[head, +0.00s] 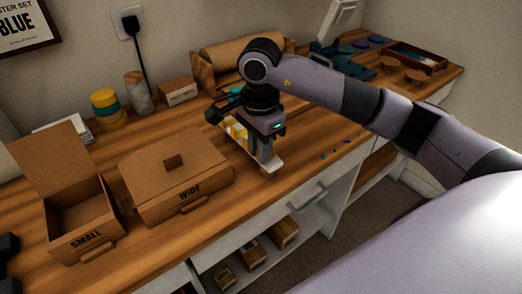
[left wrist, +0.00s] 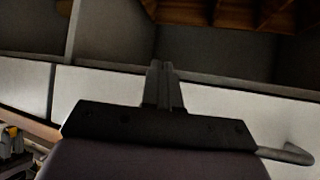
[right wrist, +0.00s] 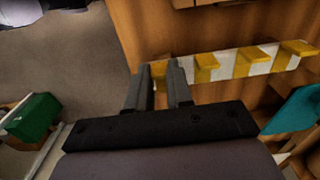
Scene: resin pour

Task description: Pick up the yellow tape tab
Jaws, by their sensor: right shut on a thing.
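A white strip (right wrist: 238,64) with several yellow tape tabs runs to the right from my right gripper in the right wrist view. One yellow tape tab (right wrist: 158,70) lies between the fingertips of my right gripper (right wrist: 160,69), which is shut on it. In the head view the right gripper (head: 268,158) reaches down over the strip near the bench's front edge, with yellow tabs (head: 236,130) showing to its left. The fingers hide part of the held tab. My left gripper (left wrist: 161,68) is shut and empty, in front of pale drawer fronts.
An open SMALL box (head: 82,218) and a closed WIDE box (head: 175,173) stand on the wooden bench to the left. A yellow and teal tape stack (head: 108,108) and a jar (head: 138,92) are behind. Small coloured bits (head: 340,147) lie right of the gripper.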

